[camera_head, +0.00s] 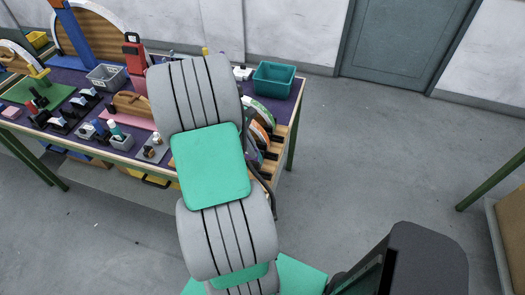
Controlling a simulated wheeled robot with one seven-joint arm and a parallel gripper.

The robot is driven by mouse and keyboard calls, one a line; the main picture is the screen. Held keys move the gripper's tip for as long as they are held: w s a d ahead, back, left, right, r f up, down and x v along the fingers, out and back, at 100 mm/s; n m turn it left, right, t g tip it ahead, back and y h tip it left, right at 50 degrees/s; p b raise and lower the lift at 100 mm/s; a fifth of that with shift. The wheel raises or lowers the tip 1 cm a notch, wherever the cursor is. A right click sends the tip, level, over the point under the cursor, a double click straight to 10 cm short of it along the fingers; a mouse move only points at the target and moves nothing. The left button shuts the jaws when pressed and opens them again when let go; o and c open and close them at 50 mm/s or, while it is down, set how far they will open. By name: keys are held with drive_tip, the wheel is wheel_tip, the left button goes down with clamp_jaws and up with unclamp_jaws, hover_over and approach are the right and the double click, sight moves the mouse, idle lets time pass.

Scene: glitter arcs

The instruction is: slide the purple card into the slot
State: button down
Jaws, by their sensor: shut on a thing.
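I cannot make out the purple card or the slot in the head view. My own grey and green arm reaches up the middle of the picture over the table's right part and covers what lies behind it. My gripper does not show; it may be hidden behind the arm.
The table (70,142) has a purple top and a wooden edge. On it stand a teal bin (273,79), a grey basket (106,77), a red upright device (134,55) and several small holders. Bare floor (380,150) lies right of it, before a grey door (405,40).

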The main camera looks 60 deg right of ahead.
drive_tip(key=b+x, duration=0.5)
drive_tip(key=d+b+x, duration=0.1)
drive_tip(key=b+x, duration=0.1)
drive_tip(key=x, duration=0.1)
drive_tip(key=shift+s+f, duration=0.1)
drive_tip(key=shift+s, duration=0.1)
drive_tip(key=shift+f+b, duration=0.45)
drive_tip(key=shift+f, duration=0.3)
drive_tip(key=shift+p, duration=0.95)
drive_tip(key=shift+f+b, duration=0.35)
drive_tip(key=shift+f, duration=0.3)
idle(0.9)
drive_tip(key=c, duration=1.5)
unclamp_jaws()
